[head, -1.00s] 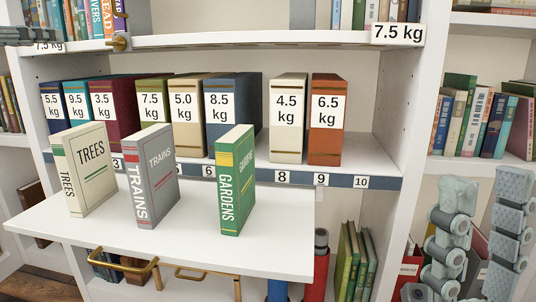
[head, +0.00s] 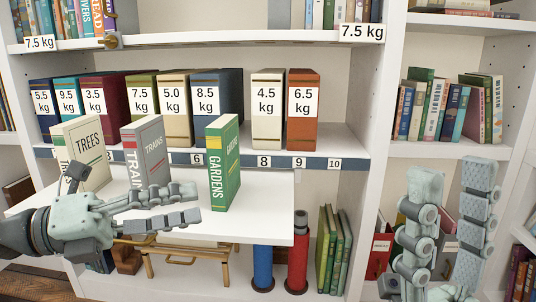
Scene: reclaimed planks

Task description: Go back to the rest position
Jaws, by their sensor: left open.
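My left gripper (head: 172,208) is in front of the white pull-out board (head: 262,205), its two fingers pointing right and apart, with nothing between them. It partly covers the cream TREES book (head: 88,145) and the grey TRAINS book (head: 148,140), which stand upright on the board. The green GARDENS book (head: 223,165) stands upright just right of the fingertips. My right gripper (head: 450,185) is at the lower right, fingers pointing up and spread apart, empty, in front of the bookcase.
Weight-labelled books, such as the orange 6.5 kg book (head: 303,110), stand on the shelf behind a numbered strip (head: 347,163). Below are a wooden stool (head: 180,256), a blue cylinder (head: 263,266), a red cylinder (head: 298,255) and green books (head: 333,245). The board's right end is clear.

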